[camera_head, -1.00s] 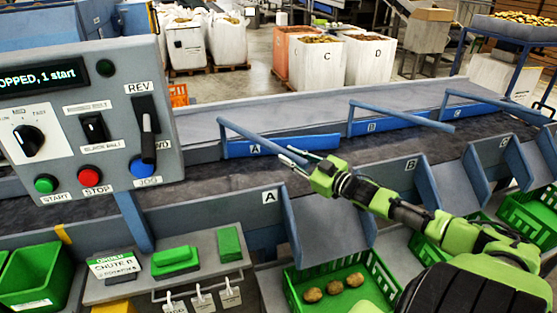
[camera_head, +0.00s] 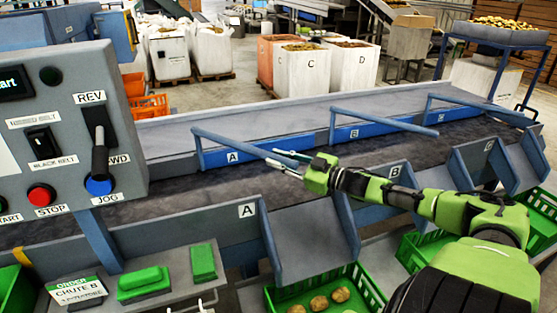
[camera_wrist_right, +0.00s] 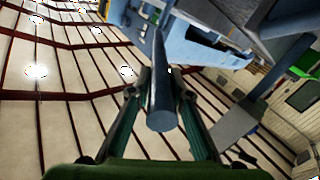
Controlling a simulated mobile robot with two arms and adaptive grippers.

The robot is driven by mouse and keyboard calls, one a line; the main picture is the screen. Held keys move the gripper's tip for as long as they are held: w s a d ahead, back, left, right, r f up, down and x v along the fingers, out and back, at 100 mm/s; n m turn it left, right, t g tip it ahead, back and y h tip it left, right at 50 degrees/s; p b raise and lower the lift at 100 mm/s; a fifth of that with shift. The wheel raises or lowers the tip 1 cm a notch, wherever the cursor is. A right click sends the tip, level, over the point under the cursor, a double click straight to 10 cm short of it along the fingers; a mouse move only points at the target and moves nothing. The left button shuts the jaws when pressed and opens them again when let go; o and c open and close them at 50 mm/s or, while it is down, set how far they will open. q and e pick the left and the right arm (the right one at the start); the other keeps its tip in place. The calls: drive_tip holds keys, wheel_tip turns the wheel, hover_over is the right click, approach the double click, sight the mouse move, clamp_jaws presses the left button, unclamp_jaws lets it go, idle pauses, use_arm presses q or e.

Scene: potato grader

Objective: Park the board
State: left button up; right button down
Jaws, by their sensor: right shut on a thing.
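The board at A is a blue bar (camera_head: 235,147) pivoted at its left end by the far rail and slanting out over the dark belt. My right gripper (camera_head: 288,161) is at the bar's free end, above the belt. In the right wrist view the round blue bar (camera_wrist_right: 161,105) lies between the two fingers of my right gripper (camera_wrist_right: 160,85), which is shut on it. The fingers partly hide the bar's end in the head view. My left gripper is not in view.
Similar blue bars at B (camera_head: 385,121) and C (camera_head: 470,102) slant over the belt (camera_head: 185,195). The control panel (camera_head: 70,130) stands at left. Chutes (camera_head: 305,235) and green crates (camera_head: 365,285) line the near side.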

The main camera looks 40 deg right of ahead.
drive_tip(key=c, duration=1.8)
unclamp_jaws()
drive_tip(key=shift+d+r, duration=0.15)
drive_tip(key=shift+d, duration=0.1)
drive_tip(key=shift+c, duration=0.2)
drive_tip(key=shift+w+d, duration=0.1)
drive_tip(key=shift+f, duration=0.2)
drive_tip(key=shift+v, duration=1.4)
drive_tip(key=v, duration=0.9)
